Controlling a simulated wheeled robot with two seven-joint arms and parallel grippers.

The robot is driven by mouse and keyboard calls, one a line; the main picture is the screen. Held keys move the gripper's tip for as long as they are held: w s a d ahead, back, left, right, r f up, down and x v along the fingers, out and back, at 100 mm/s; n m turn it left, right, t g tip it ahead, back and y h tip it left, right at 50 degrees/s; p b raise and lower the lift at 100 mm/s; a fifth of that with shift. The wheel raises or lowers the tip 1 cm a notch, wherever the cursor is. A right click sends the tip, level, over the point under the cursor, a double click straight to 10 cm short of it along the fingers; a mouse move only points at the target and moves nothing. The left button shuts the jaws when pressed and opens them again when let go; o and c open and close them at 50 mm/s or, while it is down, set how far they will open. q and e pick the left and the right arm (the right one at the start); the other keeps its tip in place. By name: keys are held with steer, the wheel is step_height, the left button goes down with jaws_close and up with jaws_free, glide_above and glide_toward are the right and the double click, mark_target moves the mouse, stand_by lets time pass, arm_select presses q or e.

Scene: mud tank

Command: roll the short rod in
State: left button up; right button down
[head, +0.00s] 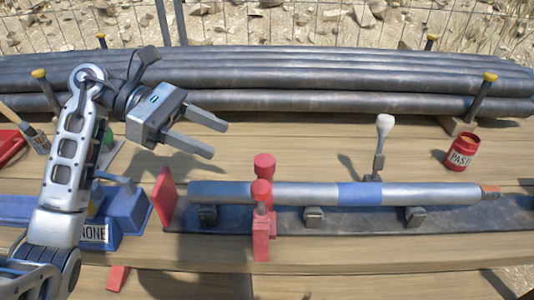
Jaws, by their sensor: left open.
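A silver rod (315,193) with a blue band lies level along a dark bench rail (340,219), resting on small metal supports. Its right end (490,191) is copper-brown. A red upright clamp (262,225) stands around or against the rod left of its middle; I cannot tell if it is shut. A red plate (164,196) stands just left of the rod's left end. My left gripper (218,141) is open and empty, above and behind the rod's left part, apart from it. My right gripper is not in view.
Dark long pipes (300,78) lie across the back between yellow-capped posts. A red paste can (461,154) stands at the right. A white-topped upright tool (383,135) stands behind the rod. A blue box (125,207) marked NONE is at the left. Planks between the rod and pipes are mostly clear.

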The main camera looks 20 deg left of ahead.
mark_target(265, 160)
arm_select(q)
steer(key=p+x, duration=0.1)
steer(key=x, duration=0.9)
steer(key=shift+w+d+f, duration=0.1)
steer(key=shift+d+f, duration=0.1)
steer(key=shift+d, duration=0.25)
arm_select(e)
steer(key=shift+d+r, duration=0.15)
